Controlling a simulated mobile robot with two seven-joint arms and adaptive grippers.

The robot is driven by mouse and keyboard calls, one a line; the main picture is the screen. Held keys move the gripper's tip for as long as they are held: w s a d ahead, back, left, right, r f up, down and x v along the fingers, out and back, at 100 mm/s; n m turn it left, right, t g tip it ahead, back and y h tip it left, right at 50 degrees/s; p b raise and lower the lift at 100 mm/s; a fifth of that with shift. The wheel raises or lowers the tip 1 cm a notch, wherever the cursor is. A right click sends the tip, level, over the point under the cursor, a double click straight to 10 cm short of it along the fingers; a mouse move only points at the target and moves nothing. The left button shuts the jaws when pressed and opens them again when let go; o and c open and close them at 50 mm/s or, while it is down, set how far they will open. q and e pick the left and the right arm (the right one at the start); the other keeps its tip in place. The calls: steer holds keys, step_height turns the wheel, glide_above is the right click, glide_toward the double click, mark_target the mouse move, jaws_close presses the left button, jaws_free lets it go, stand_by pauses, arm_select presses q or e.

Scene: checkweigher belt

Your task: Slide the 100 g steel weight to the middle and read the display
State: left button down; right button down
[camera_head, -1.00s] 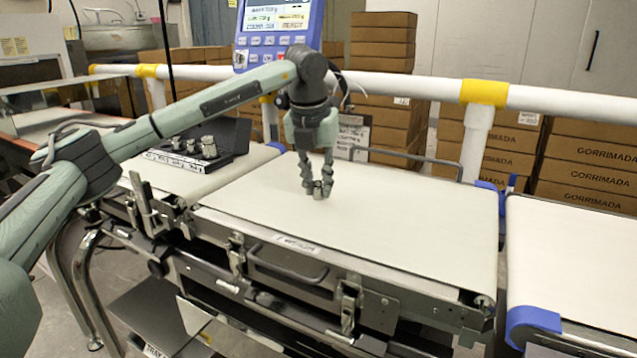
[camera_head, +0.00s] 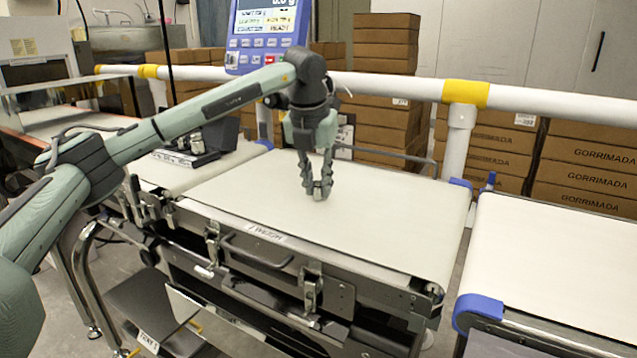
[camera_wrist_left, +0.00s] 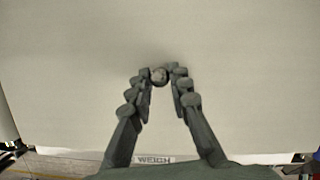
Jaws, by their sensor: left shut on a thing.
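My left gripper (camera_head: 317,192) points down at the middle of the weigh belt (camera_head: 390,215). Its fingers are shut on a small round steel weight, mostly hidden by the fingertips in the head view. In the left wrist view the top of the steel weight (camera_wrist_left: 158,75) shows between the fingertips, over the pale belt. The weight's mark cannot be read. The blue display (camera_head: 262,30) stands behind the belt; its top line is cut by the frame edge, with "0.0 g" partly showing. My right gripper is not in view.
A dark case with other steel weights (camera_head: 195,145) sits on the infeed belt at left. A white rail (camera_head: 390,88) with yellow bands runs behind the belts. The outfeed belt (camera_head: 560,250) at right is clear. Brown cartons (camera_head: 385,50) stand behind.

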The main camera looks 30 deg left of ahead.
arm_select(q)
steer(key=c, duration=1.3)
jaws_free()
steer(key=shift+c, duration=0.2)
steer(key=v, duration=1.2)
